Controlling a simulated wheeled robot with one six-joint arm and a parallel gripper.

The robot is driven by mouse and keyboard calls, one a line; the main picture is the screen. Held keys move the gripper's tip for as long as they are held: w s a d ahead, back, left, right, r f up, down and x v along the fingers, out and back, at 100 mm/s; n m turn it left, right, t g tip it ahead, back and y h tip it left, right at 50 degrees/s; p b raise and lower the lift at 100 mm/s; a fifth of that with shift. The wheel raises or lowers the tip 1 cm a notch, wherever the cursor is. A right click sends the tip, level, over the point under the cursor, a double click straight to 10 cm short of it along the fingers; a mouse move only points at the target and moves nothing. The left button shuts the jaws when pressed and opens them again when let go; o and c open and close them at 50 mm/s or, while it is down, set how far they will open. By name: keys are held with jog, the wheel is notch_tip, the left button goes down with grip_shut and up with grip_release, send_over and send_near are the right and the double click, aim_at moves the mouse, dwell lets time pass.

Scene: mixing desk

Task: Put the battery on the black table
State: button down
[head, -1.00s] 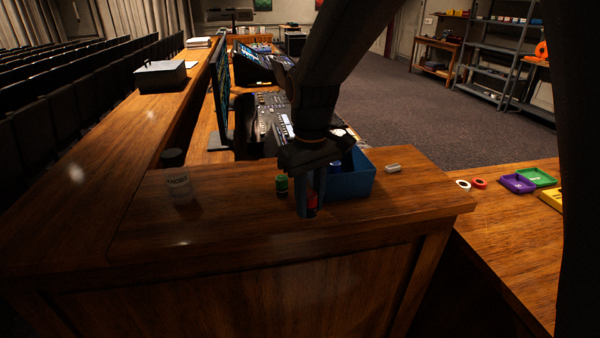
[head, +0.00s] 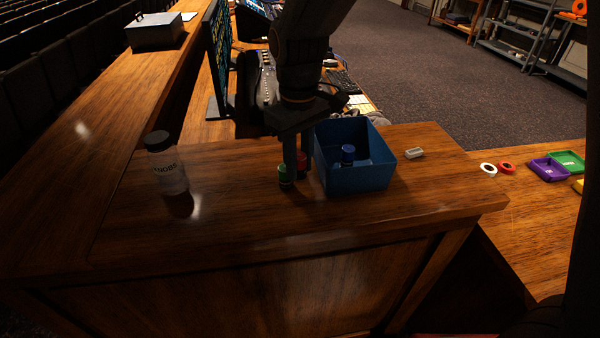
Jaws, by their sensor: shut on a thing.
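My gripper (head: 297,165) is shut on a small red cylinder, seemingly the battery (head: 301,162), which shows between its fingers and is partly hidden by them. I cannot tell how high it is above the wooden desk. A green-topped battery-like cylinder (head: 284,178) stands on the desk just in front and left of the fingers. A blue-topped cylinder (head: 348,154) stands inside the blue bin (head: 358,179), right of my gripper. I cannot make out a black table.
A clear jar with a black lid (head: 167,168) stands on the left. A small grey block (head: 415,153) lies right of the bin. A monitor (head: 217,65) and mixing gear (head: 265,85) are behind. Purple (head: 548,169) and green (head: 568,160) trays lie on the lower right surface.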

aim_at(299, 177)
jog(key=shift+f+p, duration=0.5)
jog(key=shift+f, duration=1.55)
jog(key=c, duration=1.4)
grip_release()
jog(key=shift+f, duration=0.15)
jog(key=shift+c, duration=0.2)
